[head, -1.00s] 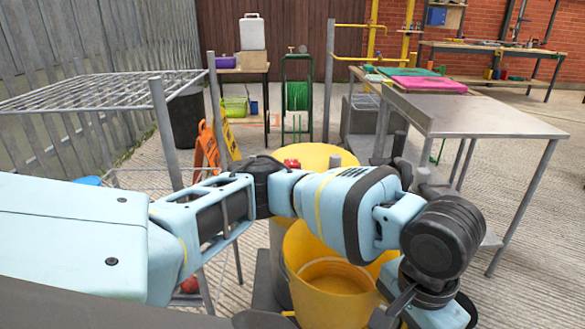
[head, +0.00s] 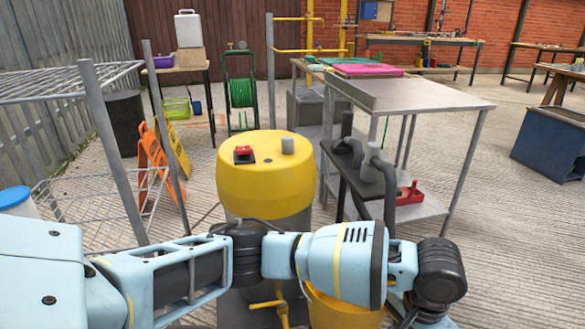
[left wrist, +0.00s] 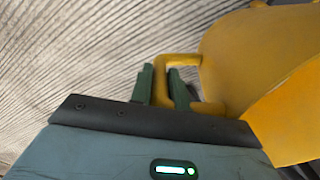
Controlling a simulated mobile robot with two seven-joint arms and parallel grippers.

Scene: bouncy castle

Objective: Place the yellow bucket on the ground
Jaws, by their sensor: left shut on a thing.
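The yellow bucket (head: 345,312) is at the bottom of the head view, mostly hidden behind my left arm. In the left wrist view the bucket (left wrist: 245,55) fills the right side, with a yellow handle loop (left wrist: 180,60) on its side. My left gripper (left wrist: 165,85) has its green fingers shut on that handle. The ribbed concrete ground (left wrist: 80,50) shows beyond the fingers. The gap between bucket and ground cannot be judged. My right gripper is not in view.
A yellow-topped drum (head: 265,175) with a yellow tap stands just beyond my arm. A metal table (head: 410,95) is to its right, a wire rack (head: 70,85) and orange folding sign (head: 153,165) to its left. Open concrete (head: 500,240) lies at the right.

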